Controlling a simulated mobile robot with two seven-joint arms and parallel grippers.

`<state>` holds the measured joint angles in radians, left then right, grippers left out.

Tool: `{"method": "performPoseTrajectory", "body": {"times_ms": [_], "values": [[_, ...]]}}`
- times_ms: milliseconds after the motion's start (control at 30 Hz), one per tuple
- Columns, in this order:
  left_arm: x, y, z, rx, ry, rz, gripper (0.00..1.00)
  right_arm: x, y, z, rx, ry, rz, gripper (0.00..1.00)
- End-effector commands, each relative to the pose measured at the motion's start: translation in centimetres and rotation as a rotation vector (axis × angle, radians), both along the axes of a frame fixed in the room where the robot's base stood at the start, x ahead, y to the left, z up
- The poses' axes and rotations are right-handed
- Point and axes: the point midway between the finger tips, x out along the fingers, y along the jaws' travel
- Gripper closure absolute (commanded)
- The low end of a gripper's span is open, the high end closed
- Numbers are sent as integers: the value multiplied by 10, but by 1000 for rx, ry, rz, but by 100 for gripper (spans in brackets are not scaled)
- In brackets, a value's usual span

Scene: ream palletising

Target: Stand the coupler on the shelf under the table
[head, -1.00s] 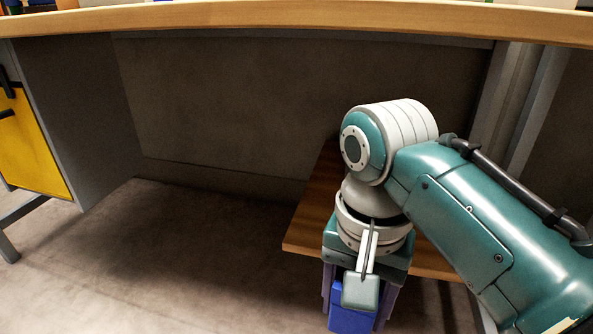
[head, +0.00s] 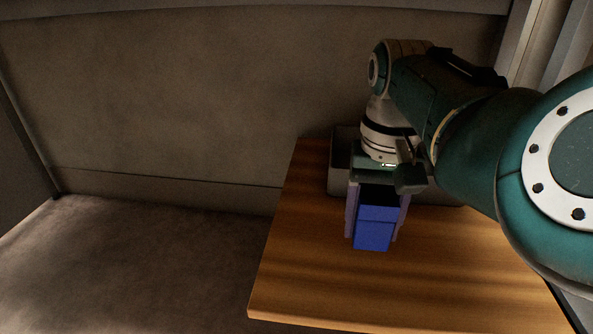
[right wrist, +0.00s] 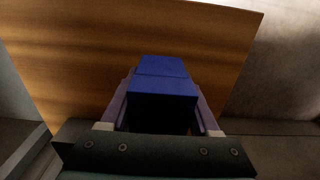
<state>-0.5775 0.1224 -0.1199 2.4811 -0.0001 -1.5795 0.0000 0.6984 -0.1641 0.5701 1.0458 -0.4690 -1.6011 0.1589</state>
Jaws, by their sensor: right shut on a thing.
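The coupler is a blue block (head: 373,236) between the purple fingers of my right gripper (head: 375,222). It points down over the wooden shelf (head: 300,285) under the table. The right wrist view shows the same blue coupler (right wrist: 163,83) between the fingers, with the shelf's wood grain (right wrist: 90,60) behind it. My right gripper is shut on the coupler, gripping its two sides. The coupler looks upright; I cannot tell whether its lower end touches the shelf. Its upper part is hidden by the gripper. My left gripper is out of view.
A grey box-like thing (head: 342,165) stands at the back of the shelf, behind my right gripper and partly hidden by it. The shelf is bare at its left and front. A dark back panel (head: 180,90) rises behind, and grey floor (head: 120,260) lies to the left.

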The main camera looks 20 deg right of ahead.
Motion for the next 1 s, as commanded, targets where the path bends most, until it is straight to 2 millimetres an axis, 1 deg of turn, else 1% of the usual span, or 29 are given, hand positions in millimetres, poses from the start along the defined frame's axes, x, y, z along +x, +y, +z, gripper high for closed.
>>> {"method": "performPoseTrajectory", "body": {"times_ms": [33,100,267,433,500,733,867,900,1000], "values": [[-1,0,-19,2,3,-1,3,0,0,-21,-1,1,-1,100],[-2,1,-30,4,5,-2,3,0,0,-34,0,0,-1,100],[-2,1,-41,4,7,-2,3,0,0,-48,-1,-1,-2,100],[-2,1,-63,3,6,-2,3,0,0,-74,1,-1,-2,100],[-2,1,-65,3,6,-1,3,0,0,-77,0,-1,-2,100],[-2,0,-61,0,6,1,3,0,0,-74,-1,-2,-3,100],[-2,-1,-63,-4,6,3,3,0,-1,-78,-1,-2,-2,100],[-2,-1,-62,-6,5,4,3,0,0,-78,-1,-1,-2,34],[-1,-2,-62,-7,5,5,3,0,0,-78,-1,-1,-3,23]]}}
